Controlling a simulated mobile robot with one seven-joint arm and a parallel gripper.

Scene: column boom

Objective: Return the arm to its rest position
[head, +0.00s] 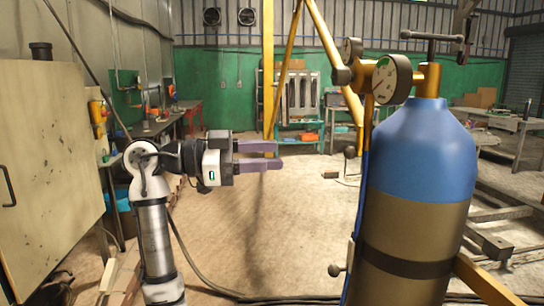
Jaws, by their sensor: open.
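My gripper (278,156) is in the left half of the head view, at the end of my arm (155,225). The arm's lower part stands nearly upright and the gripper points to the right, about level. Its two purple-grey fingers are apart, with nothing seen between them. The fingertips end in front of open floor, to the left of a large gas cylinder (420,160) with a blue top and a brown-grey body. A clear gap in the picture separates them from it.
A pressure gauge (391,79) and a T-handle (431,37) top the cylinder. A yellow frame (268,70) stands behind. A beige cabinet (45,150) is close on the left. A hose (260,298) lies along the floor. The middle floor (300,230) is mostly clear.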

